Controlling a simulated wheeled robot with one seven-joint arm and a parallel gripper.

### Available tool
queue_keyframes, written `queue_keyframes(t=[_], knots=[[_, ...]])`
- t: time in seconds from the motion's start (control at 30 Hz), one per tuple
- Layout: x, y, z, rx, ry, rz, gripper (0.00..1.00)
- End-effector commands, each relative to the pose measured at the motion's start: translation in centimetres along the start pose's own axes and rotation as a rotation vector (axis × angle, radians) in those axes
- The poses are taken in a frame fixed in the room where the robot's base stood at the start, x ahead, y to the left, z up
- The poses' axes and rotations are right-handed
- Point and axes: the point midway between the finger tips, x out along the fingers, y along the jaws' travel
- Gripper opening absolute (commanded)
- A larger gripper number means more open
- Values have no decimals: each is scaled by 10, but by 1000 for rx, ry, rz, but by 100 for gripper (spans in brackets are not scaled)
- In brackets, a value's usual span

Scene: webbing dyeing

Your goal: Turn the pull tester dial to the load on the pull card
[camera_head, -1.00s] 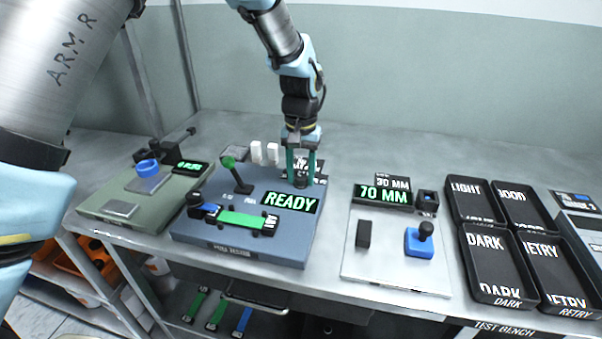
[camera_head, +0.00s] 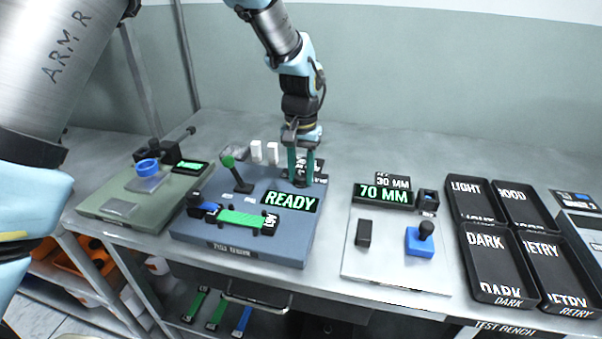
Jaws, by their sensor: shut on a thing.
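The pull tester (camera_head: 240,250) is a blue-grey plate on the bench with a green READY display (camera_head: 291,201). A green strip (camera_head: 241,219) lies clamped on it between black blocks, and a green-knobbed lever (camera_head: 229,162) stands behind the strip. My gripper (camera_head: 301,176) points down at the tester's back right corner and is shut on the dark dial (camera_head: 300,182), which the teal fingers partly hide. A black label with white print (camera_head: 319,178) sits beside the dial. Its text is mostly hidden and unreadable, and I cannot tell the dial's setting.
Left stands a green plate (camera_head: 95,200) with a blue ring. Right is a pale plate (camera_head: 390,270) with a 70 MM display (camera_head: 384,195) and a blue block (camera_head: 419,243). Black trays (camera_head: 496,297) fill the right side. Two white tabs (camera_head: 265,152) stand behind the lever.

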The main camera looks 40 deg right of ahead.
Motion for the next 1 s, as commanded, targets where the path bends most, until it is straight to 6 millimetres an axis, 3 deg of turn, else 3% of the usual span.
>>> queue_keyframes(t=[0.6,1.0], knots=[[-1,0,-1,486,2,0,0],[-1,0,-1,652,3,0,0]])
